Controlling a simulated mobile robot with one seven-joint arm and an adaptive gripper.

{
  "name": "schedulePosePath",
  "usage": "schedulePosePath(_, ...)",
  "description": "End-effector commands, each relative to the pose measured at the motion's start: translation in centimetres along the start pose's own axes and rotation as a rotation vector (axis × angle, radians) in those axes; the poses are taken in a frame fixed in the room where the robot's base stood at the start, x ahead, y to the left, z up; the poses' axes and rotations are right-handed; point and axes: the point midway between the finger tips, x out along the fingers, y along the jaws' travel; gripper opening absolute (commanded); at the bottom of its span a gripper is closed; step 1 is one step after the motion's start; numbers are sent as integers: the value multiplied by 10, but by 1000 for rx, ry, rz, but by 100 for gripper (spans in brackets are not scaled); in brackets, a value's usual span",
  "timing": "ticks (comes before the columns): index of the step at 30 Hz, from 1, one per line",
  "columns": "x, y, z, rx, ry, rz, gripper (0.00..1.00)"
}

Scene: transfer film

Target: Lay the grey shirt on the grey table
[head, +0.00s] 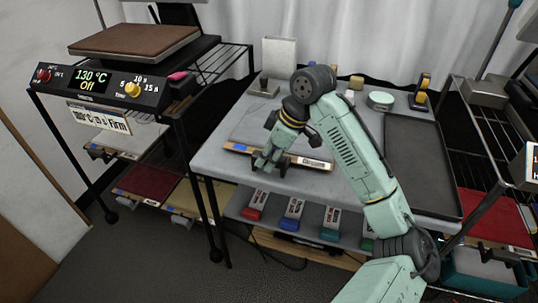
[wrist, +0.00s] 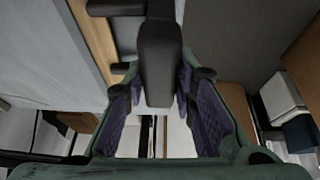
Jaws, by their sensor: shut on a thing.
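The grey shirt (head: 243,129) shows as a flat grey panel with a wooden front edge and a label, over the left part of the grey table (head: 213,158). In the wrist view the panel's grey face (wrist: 50,45) fills the upper left, with the wooden edge (wrist: 94,45) beside it. My gripper (head: 266,162) is at the front edge of the panel, shut on its dark handle (wrist: 160,60), which stands between the fingers. I cannot tell whether the panel rests flat on the table or is slightly above it. My arm hides part of its right side.
The heat press (head: 112,84) stands on the left rack, its display reading 130 °C, Off. A dark tray (head: 424,165) lies at the table's right. A white stand (head: 279,60), a round tin (head: 380,100) and a tape dispenser (head: 420,92) line the back. Several coloured items fill the shelf below.

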Motion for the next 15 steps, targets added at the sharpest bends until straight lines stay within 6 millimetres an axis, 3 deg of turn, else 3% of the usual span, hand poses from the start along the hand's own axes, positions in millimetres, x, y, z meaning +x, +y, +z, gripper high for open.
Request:
schedulePosePath(13,2,0,1,-1,1,2,0)
schedulePosePath(14,2,0,1,-1,1,2,27)
schedulePosePath(15,3,0,1,-1,1,1,29)
